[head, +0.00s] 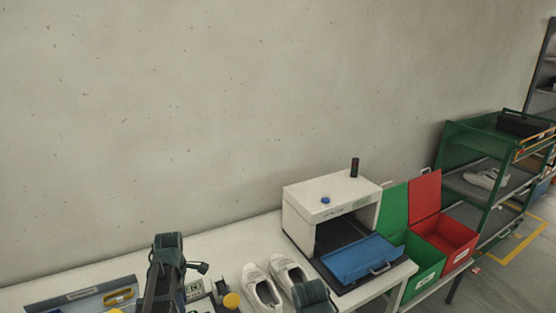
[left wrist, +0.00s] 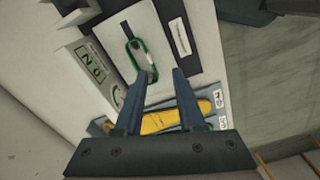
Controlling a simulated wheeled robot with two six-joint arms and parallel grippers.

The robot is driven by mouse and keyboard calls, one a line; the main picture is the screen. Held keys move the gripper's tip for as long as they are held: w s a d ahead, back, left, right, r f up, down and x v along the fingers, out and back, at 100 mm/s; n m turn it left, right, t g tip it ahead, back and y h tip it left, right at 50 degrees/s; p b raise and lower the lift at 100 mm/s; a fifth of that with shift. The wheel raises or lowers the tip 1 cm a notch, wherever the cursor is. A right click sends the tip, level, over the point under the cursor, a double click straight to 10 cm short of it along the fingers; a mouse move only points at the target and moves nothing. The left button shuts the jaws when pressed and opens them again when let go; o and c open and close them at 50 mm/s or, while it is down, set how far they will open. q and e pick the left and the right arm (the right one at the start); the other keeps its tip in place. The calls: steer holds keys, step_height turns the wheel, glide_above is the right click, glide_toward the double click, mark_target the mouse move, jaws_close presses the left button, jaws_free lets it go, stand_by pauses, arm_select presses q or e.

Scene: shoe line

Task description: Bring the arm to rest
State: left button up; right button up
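My left arm (head: 165,272) rises at the bottom of the head view, in front of the white table. In the left wrist view my left gripper (left wrist: 163,75) has its two fingers apart with nothing held between them. Beyond the fingers lie a yellow-handled tool (left wrist: 165,121) and a green ring-shaped item (left wrist: 140,58) on a pale panel; the gripper appears above them, not gripping. A dark piece (head: 315,296) at the bottom of the head view looks like part of my right arm; its fingers do not show.
A pair of white shoes (head: 263,288) stands on the table (head: 235,243). Right of them are a white box-shaped machine (head: 318,202) with a blue panel (head: 355,258), a green bin (head: 425,265), a red bin (head: 455,238) and a green rack (head: 462,150). A tool tray (head: 60,300) lies left.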

arm_select(q)
steer(key=s+d+f+m+b, duration=0.2)
steer(key=s+d+m, duration=0.2)
steer(key=d+m, duration=0.4)
steer(key=s+d+f+m+b, duration=0.2)
steer(key=s+d+m, duration=0.3)
steer(key=d+m, duration=0.3)
steer(key=s+d+f+m+y+b, duration=0.1)
steer(key=s+d+m, duration=0.3)
steer(key=d+m, duration=0.4)
steer(key=shift+s+d+f+m+b, duration=0.15)
steer(key=shift+d+f+m+b, duration=0.3)
steer(key=shift+d+f, duration=0.65)
